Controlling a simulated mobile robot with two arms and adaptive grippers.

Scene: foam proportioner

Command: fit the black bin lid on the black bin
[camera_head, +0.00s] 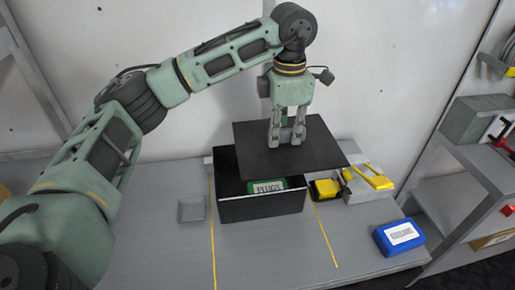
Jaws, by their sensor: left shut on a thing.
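The black bin (262,209) stands on the grey table between two yellow lines. A green box marked PLUGS (267,187) lies inside it. The black bin lid (262,160) is a flat dark panel held above the bin, shifted to the right and covering part of its opening. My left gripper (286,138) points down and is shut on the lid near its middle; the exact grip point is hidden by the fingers. My right gripper is out of view.
A small grey tray (191,209) lies left of the bin. A yellow-and-black item (325,189) and a grey device with a yellow handle (368,184) stand at right. A blue box (399,237) sits near the table's right edge. A shelf (470,160) stands beyond.

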